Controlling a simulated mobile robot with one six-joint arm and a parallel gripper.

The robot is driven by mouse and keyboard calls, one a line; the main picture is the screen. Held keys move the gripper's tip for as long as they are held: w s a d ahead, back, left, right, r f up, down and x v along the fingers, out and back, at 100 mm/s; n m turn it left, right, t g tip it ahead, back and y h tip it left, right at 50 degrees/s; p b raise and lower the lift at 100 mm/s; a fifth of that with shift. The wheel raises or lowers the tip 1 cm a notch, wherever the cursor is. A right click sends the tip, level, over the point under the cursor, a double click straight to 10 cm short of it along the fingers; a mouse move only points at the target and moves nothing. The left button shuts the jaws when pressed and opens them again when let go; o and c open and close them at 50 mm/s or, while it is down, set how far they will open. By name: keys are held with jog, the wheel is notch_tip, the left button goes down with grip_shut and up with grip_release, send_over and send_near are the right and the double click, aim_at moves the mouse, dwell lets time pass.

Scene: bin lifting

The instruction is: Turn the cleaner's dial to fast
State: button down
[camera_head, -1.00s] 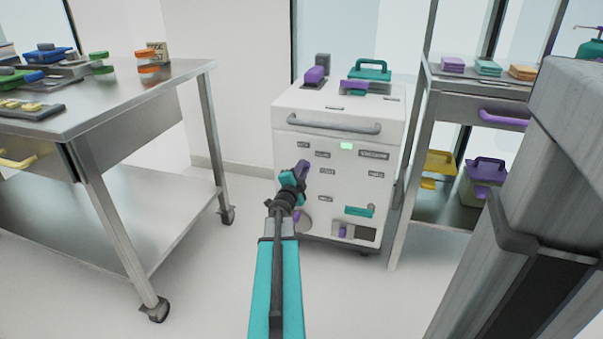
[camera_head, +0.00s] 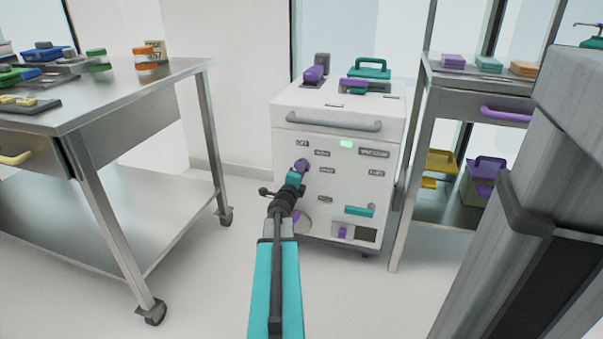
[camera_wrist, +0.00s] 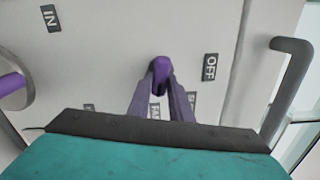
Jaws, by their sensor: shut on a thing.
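The cleaner is a white cabinet (camera_head: 340,120) in the middle of the head view, with small labels on its front. My gripper (camera_head: 299,171) is at the upper left of that front, at the purple dial (camera_head: 302,164). In the wrist view, my gripper's fingers (camera_wrist: 161,88) are shut on the dial's purple knob (camera_wrist: 161,70), one on each side. An OFF label (camera_wrist: 209,67) is to the right of the knob. A label starting "FA" (camera_wrist: 154,111) shows between the fingers, and one starting "S" is partly hidden behind the right finger. The dial's exact pointing is unclear.
A grey bar handle (camera_head: 333,125) runs across the cabinet above the dial. A lit green indicator (camera_head: 346,144) is on the front. A steel table (camera_head: 110,90) stands left, a shelf unit (camera_head: 470,80) right. Open floor lies between the table and cabinet.

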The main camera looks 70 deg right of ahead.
jog(key=shift+s+d, duration=0.1)
jog(key=c, duration=1.6)
grip_release()
jog(key=shift+a, duration=0.2)
jog(key=a+p, duration=0.2)
jog(key=a, duration=0.1)
jog(key=a+p, duration=0.3)
jog(key=a, duration=0.1)
jog(key=a+p, duration=0.3)
jog(key=a, duration=0.1)
jog(key=shift+s+a+r, duration=0.1)
jog(key=shift+s+r, duration=0.05)
jog(key=shift+s, duration=0.1)
jog(key=shift+a+p, duration=0.25)
jog(key=shift+p, duration=0.4)
